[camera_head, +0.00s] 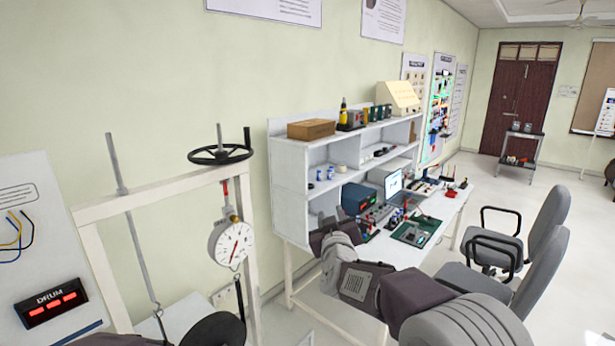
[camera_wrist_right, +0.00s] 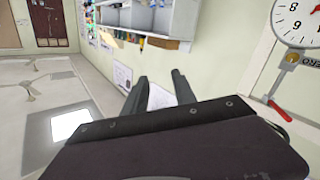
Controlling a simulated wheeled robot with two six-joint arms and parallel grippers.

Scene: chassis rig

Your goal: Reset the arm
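My right arm (camera_head: 430,305) comes in from the lower right of the head view and reaches toward the middle, in front of the bench. Its gripper (camera_head: 326,236) is at the far end, small and partly hidden by the wrist. In the right wrist view, which looks upside down, the two dark fingers (camera_wrist_right: 160,84) stand apart with pale wall showing between them. Nothing is held between them. My left gripper is not in view; only a dark piece shows at the bottom left edge of the head view.
A white bench with shelves (camera_head: 290,190) stands just beyond my right gripper. A frame with a dial gauge (camera_head: 231,243) and black handwheel (camera_head: 222,154) stands to the left; the gauge also shows in the right wrist view (camera_wrist_right: 297,20). Grey chairs (camera_head: 540,265) are at right. Open floor lies beyond.

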